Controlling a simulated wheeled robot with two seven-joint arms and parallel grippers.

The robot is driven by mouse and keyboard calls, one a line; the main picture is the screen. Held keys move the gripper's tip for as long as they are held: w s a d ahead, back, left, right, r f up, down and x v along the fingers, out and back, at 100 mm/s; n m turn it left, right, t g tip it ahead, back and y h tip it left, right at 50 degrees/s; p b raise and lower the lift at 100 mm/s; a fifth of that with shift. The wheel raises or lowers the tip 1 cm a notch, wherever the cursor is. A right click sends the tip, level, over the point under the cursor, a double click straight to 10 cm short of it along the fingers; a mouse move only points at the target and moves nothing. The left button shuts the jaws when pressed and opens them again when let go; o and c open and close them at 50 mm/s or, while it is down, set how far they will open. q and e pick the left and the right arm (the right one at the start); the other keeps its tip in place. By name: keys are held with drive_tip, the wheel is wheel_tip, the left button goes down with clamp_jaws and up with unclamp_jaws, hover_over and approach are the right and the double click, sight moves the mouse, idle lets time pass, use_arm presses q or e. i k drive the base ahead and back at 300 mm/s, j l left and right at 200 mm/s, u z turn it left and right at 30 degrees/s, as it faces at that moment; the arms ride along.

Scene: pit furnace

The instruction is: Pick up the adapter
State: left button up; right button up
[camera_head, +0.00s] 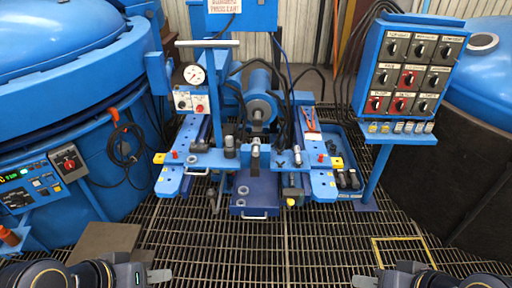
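I cannot tell for certain which thing is the adapter. Candidates are several small dark cylindrical parts (348,180) in a blue tray at the right of the blue machine, and a grey cylindrical piece (230,147) standing on the machine's left crossbar. My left gripper (160,276) is at the bottom left edge, low in front of the machine and far from these parts. My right gripper (364,282) is at the bottom edge, right of centre, also apart from them. Only grey fingertip parts of both show, so their opening is unclear. I see nothing held.
The blue machine (185,182) stands mid-view on a grated floor (285,255). A blue control panel (408,70) on a post is at the right. Large blue furnace vessels stand left (70,100) and right (490,75). The grating in front of the machine is clear.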

sight(339, 172)
drive_tip(key=i+z, duration=0.25)
drive_tip(key=i, duration=0.3)
drive_tip(key=i+z, duration=0.25)
drive_tip(key=i, duration=0.25)
drive_tip(key=i+l+u, duration=0.1)
drive_tip(key=l, duration=0.25)
drive_tip(key=i+l, duration=0.2)
drive_tip(key=l, duration=0.15)
drive_tip(key=i+l+u, duration=0.15)
drive_tip(key=l, duration=0.25)
drive_tip(key=i+l+u, duration=0.1)
drive_tip(key=l, duration=0.25)
drive_tip(key=i+l, duration=0.1)
drive_tip(key=l, duration=0.3)
drive_tip(key=i+l+u, duration=0.15)
drive_tip(key=l, duration=0.25)
